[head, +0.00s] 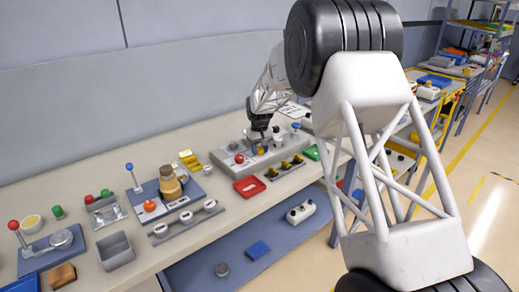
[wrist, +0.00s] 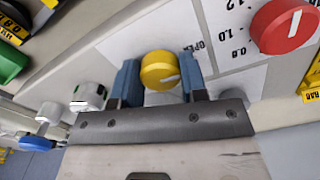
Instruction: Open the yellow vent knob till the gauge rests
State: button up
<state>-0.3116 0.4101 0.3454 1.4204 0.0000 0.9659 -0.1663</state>
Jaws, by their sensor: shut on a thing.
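In the wrist view the yellow vent knob (wrist: 158,68) sits between the two blue fingers of my gripper (wrist: 161,80). My gripper is shut on it, one finger at each side. A white pointer mark shows on the knob's face, and part of the word OPEN is printed on the plate to its right. In the head view my gripper (head: 260,128) is down at a grey panel box (head: 226,167) at the back of the bench, and the knob is small and partly hidden there. I cannot make out a gauge needle in either view.
In the wrist view a red knob (wrist: 284,26) with a white mark stands right of the yellow knob, beside printed numbers. A green knob (wrist: 12,62) is at left. In the head view a red tray (head: 249,187) and yellow-topped parts (head: 287,165) lie in front of the panel box.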

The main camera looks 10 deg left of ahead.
aim_at(260, 148)
jog(key=o, duration=0.9)
jog(key=shift+r, duration=0.15)
jog(key=shift+r, duration=3.75)
jog(key=shift+r, duration=0.1)
